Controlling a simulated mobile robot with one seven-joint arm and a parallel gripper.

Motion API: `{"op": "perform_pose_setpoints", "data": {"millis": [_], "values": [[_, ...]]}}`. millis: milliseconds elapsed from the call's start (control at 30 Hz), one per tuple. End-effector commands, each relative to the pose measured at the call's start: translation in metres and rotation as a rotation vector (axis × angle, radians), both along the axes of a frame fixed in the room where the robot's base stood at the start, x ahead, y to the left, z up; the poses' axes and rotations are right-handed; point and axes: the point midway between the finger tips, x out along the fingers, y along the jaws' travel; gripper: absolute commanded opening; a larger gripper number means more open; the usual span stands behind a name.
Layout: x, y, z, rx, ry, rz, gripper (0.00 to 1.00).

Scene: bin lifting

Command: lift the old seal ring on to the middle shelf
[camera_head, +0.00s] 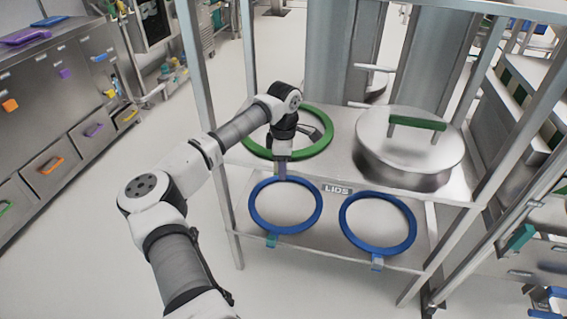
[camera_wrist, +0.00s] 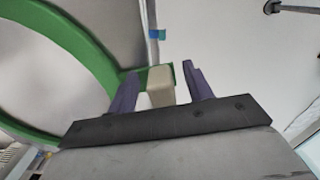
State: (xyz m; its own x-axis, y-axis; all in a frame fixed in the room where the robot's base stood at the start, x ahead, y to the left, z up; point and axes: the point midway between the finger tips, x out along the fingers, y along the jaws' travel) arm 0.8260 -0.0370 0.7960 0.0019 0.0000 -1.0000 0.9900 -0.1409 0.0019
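A green ring (camera_head: 318,147), apparently the old seal ring, is at the left of the shelf marked LIDS; I cannot tell whether it rests flat there. My gripper (camera_head: 282,168) points down at its front edge. In the wrist view the green ring (camera_wrist: 62,35) curves across the left, and a beige tab (camera_wrist: 160,86) at its edge stands between the two purple fingers of my gripper (camera_wrist: 160,80). Gaps show on both sides of the tab, so the fingers are open around it.
Two blue rings (camera_head: 252,205) (camera_head: 412,232) with teal tabs lie on the shelf below. Rack posts (camera_head: 208,95) (camera_head: 500,130) stand at both sides. The floor to the left is clear.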

Motion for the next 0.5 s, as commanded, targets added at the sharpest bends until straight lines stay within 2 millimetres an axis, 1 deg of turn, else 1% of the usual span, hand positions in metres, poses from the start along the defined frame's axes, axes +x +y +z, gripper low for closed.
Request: {"op": "perform_pose_setpoints", "data": {"millis": [167,267,367,467,500], "values": [[0.0,0.0,0.001,0.0,0.001,0.0,0.51],[0.0,0.0,0.009,0.0,-0.001,0.0,0.51],[0.001,0.0,0.026,0.002,-0.003,0.0,0.51],[0.001,0.0,0.048,0.002,-0.003,0.0,0.51],[0.001,0.0,0.058,0.002,-0.004,0.0,0.51]]}}
